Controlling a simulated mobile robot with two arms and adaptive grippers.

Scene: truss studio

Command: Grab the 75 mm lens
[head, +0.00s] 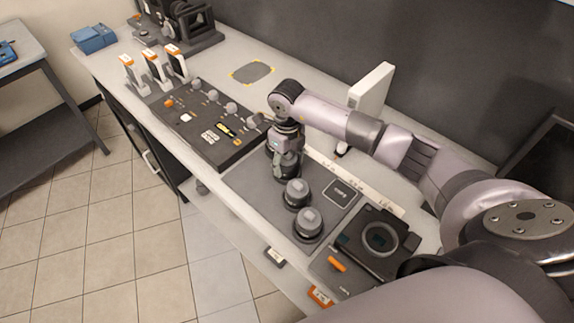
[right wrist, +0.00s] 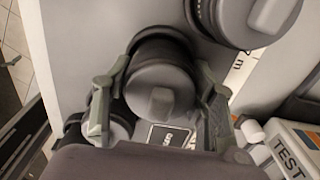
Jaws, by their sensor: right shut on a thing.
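My right gripper (head: 287,163) points down over the far end of the dark grey mat (head: 247,190) on the counter. In the right wrist view, its fingers (right wrist: 160,103) are shut on a round grey lens (right wrist: 163,78) with a raised grip bar on its cap, one finger on each side. No focal length on this lens is readable. Two more capped lenses, a middle one (head: 296,193) and a nearer one (head: 309,223), stand upright on the mat. A larger lens (right wrist: 247,18) shows at the top right of the right wrist view. My left gripper is not in view.
A black control panel (head: 215,124) with knobs lies left of the mat. A dark device with a round opening (head: 379,238) stands at the right. A white upright panel (head: 371,88) stands behind my right arm. An orange-marked TEST box (right wrist: 290,146) is close by.

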